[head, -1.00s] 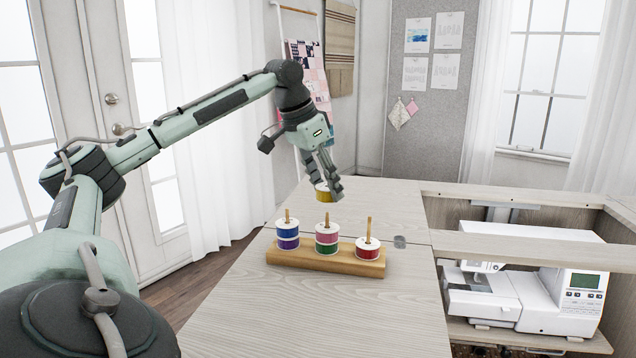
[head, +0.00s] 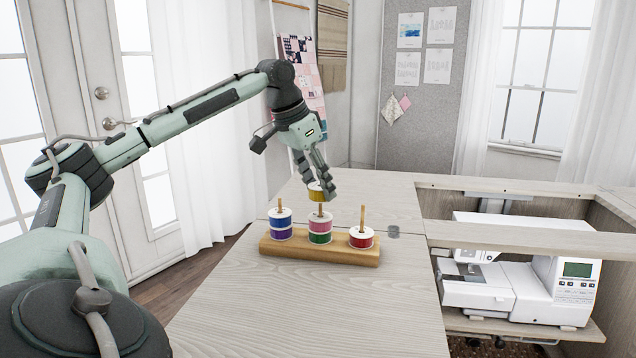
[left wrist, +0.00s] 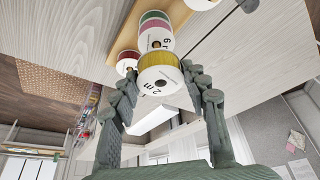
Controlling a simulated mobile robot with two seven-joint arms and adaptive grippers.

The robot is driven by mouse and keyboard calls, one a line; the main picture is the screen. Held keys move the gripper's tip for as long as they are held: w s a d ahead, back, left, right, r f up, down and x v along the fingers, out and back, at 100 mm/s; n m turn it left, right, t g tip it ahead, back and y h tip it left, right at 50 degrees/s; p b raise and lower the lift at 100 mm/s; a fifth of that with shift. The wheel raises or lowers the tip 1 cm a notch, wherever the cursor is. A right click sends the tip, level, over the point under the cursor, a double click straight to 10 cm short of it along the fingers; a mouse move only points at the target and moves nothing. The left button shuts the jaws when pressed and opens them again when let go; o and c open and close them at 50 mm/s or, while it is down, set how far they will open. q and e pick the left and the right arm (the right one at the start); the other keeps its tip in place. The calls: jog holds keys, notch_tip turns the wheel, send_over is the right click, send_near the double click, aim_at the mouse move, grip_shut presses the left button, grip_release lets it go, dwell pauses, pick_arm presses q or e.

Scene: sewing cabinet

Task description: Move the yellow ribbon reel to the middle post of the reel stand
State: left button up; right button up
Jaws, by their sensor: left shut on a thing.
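The yellow ribbon reel (head: 316,191) is held in my left gripper (head: 322,184), just above the middle post (head: 320,209) of the wooden reel stand (head: 318,251). In the left wrist view the yellow reel (left wrist: 160,72) sits between the two fingers (left wrist: 165,95), its yellow side and printed label showing. The middle post carries a pink reel over a green reel (head: 320,238). I cannot tell whether the post's tip has entered the yellow reel's hole. My right gripper is not in view.
The left post holds a blue reel over a purple one (head: 280,225), and the right post a red reel (head: 361,238). A small grey disc (head: 393,232) lies right of the stand. A white sewing machine (head: 525,290) sits in the cabinet recess. The tabletop in front is clear.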

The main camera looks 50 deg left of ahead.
pick_arm(q)
jog(key=shift+f+b, duration=1.1)
jog(key=shift+f, duration=0.35)
jog(key=o, duration=1.1)
jog(key=shift+c, duration=0.2)
jog(key=v, duration=1.2)
